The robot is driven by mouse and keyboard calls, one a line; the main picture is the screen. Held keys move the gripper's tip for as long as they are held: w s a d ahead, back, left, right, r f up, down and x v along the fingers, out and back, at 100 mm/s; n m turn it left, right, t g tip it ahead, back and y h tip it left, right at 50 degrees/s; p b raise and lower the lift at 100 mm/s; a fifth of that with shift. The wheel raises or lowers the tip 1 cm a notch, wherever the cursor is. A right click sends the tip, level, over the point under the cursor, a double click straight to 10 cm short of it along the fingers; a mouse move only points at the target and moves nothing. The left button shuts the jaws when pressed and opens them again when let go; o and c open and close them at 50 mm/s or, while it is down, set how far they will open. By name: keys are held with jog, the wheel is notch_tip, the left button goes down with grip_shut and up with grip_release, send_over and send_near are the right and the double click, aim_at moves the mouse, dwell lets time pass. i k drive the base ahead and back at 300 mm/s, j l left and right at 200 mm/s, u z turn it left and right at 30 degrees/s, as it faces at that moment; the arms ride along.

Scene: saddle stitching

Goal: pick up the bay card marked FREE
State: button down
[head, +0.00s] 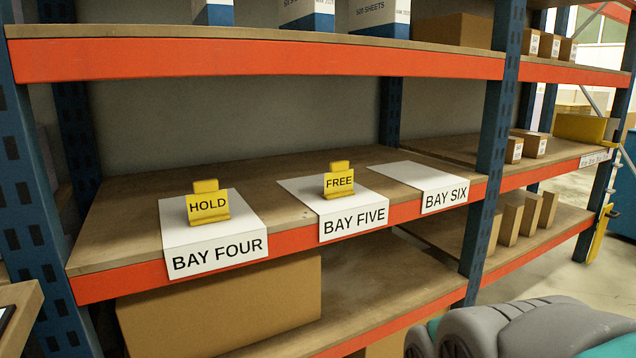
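The yellow bay card marked FREE (339,182) stands upright on the white BAY FIVE sheet (353,219), on the middle shelf. A like yellow card marked HOLD (208,205) stands on the white BAY FOUR sheet (217,253) to its left. The white BAY SIX sheet (430,179) on the right has no card on it. Grey and teal rounded parts at the bottom right look like my own arm. My gripper's fingers do not show.
The middle shelf (130,221) has an orange front beam and blue uprights, one (497,130) right of BAY SIX. The upper shelf (250,60) hangs above the cards. A large cardboard box (220,305) sits below. Small boxes stand farther right. Bare shelf lies between the sheets.

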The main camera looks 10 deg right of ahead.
aim_at(339, 183)
jog(key=i+j+z, duration=0.15)
jog(key=z, duration=0.2)
jog(key=i+j+z, duration=0.15)
jog(key=z, duration=0.2)
jog(key=i+j+z, duration=0.1)
jog(key=j+z, duration=0.25)
